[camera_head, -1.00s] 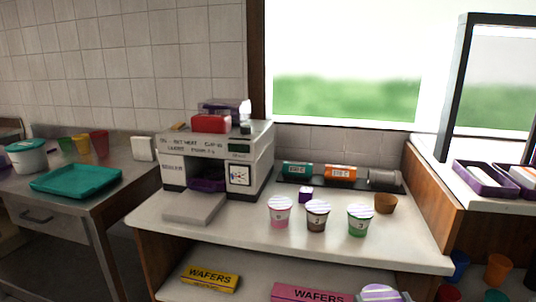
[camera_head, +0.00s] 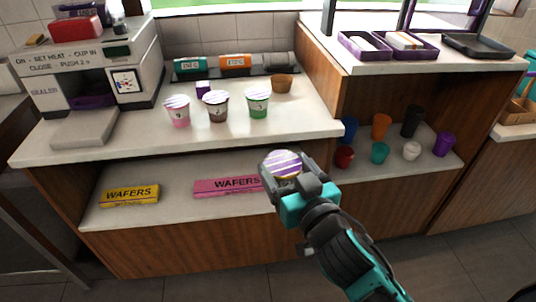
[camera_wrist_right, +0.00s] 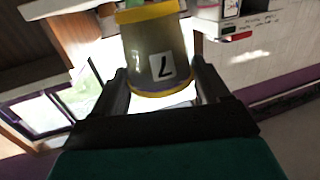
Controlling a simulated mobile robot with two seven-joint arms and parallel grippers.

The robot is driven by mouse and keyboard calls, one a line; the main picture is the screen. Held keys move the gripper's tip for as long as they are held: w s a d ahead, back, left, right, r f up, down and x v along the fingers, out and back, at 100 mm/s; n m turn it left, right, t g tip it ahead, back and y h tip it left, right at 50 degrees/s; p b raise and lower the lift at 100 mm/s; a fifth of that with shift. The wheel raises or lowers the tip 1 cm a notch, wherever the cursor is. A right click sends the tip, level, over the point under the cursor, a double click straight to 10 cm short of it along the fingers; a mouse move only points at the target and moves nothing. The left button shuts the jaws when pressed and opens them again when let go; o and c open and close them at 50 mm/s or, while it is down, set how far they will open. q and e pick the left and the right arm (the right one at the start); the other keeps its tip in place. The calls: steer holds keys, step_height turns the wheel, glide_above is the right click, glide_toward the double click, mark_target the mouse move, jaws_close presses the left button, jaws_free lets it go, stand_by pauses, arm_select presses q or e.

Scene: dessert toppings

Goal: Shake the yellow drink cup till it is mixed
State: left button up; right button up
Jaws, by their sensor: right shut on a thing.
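My right gripper (camera_head: 288,180) is shut on the yellow drink cup, holding it in the air in front of the lower shelf. In the head view the cup's purple-and-white striped lid (camera_head: 281,163) faces up toward me, and most of its body is hidden. The right wrist view shows the cup (camera_wrist_right: 158,50) between the two fingers (camera_wrist_right: 160,88), with yellow bands at its ends, a murky olive-grey body and a white number label. It looks slightly tilted there. My left gripper is not in view.
Pink (camera_head: 177,110), brown (camera_head: 216,106) and green (camera_head: 257,103) lidded cups stand on the counter (camera_head: 150,135) beside the sealer machine (camera_head: 85,75). Yellow (camera_head: 130,195) and pink (camera_head: 228,186) wafer boxes lie on the lower shelf. Several coloured cups stand in the right-hand cubby.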

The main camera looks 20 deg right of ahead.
mark_target(286, 169)
step_height(286, 169, up, 6)
steer(key=shift+r, duration=0.1)
step_height(286, 169, down, 6)
steer(key=shift+f, duration=0.15)
stand_by(0.7)
